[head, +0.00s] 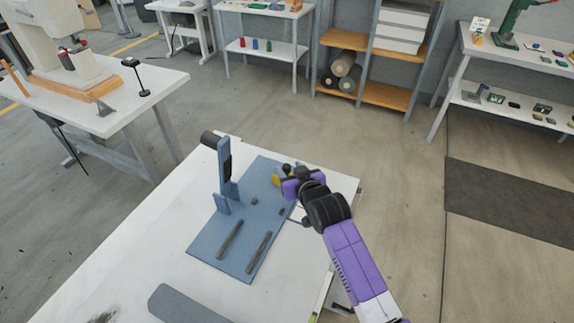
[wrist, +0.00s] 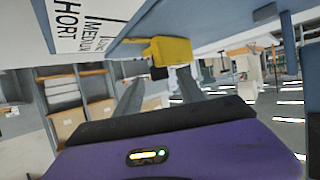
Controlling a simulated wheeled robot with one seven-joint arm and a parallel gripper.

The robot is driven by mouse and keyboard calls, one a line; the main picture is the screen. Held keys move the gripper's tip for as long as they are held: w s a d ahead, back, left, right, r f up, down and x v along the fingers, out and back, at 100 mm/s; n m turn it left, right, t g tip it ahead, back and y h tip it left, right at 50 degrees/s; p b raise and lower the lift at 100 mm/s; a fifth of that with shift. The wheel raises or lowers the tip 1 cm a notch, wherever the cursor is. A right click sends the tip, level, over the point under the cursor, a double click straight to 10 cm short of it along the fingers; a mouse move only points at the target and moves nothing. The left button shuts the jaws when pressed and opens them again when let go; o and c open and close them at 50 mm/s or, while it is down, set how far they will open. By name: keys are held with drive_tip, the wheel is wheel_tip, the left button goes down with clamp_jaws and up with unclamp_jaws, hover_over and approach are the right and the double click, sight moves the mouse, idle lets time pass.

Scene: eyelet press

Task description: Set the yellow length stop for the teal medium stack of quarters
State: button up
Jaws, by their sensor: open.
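The yellow length stop (head: 276,180) sits on the blue press plate (head: 229,240), toward its right edge. In the wrist view the yellow stop (wrist: 170,51) is a block just ahead of my fingertips, roughly between them, with a dark part at its side. My gripper (head: 287,184) is at the stop in the head view; its two grey fingers (wrist: 160,82) are apart in the wrist view and hold nothing visible. Which mark the stop lines up with is unclear. I cannot make out the teal stack.
The press upright (head: 225,165) rises on the plate's left side. Two dark rails (head: 259,252) lie on the plate's front part. Shelves and side tables stand beyond.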

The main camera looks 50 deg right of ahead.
drive_tip(key=shift+x, duration=1.45)
clamp_jaws()
idle(0.4)
